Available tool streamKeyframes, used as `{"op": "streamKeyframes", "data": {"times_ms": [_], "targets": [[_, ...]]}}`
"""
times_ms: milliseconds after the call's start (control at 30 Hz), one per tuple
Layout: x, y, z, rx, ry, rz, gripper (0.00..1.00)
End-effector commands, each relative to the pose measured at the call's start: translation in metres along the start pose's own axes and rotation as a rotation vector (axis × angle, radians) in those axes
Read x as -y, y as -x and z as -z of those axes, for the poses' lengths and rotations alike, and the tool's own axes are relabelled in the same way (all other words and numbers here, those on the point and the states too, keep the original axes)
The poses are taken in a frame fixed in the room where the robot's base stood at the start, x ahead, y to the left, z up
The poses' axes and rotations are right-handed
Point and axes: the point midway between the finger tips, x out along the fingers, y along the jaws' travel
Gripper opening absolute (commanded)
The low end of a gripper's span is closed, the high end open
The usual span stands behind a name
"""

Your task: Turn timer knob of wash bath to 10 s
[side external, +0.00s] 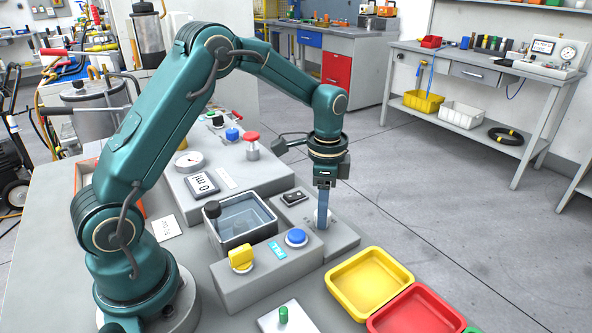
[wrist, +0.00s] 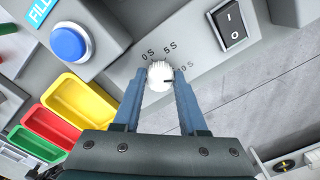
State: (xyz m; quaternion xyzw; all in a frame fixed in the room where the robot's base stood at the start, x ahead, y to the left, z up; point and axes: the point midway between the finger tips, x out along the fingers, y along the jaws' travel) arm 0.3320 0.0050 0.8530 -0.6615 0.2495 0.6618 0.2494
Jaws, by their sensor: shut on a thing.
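The timer knob (wrist: 159,75) is a small white ribbed dial in the wrist view, on a grey panel printed 0 S, 5 S and 10 S. A small dark mark shows on the knob's right side, toward the 10 S side; its exact angle is hard to read. My gripper (wrist: 160,80) has its two blue fingers shut on the knob, one on each side. The bath is an open tank of clear liquid.
A black rocker switch (wrist: 232,25) sits beside the knob. A yellow tray (side external: 405,277) and a red tray (side external: 440,301) lie at the front right.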

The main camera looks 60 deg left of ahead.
Motion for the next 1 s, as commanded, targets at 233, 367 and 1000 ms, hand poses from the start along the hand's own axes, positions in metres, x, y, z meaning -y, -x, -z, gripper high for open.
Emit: {"op": "streamKeyframes", "data": {"times_ms": [233, 367, 1000], "targets": [[0.0, 0.002, 0.0, -0.002, 0.002, 0.001, 0.72], [0.0, 0.001, 0.0, -0.001, 0.002, 0.001, 0.72], [0.001, 0.051, 0.001, -0.003, 0.002, 0.003, 0.72]]}}
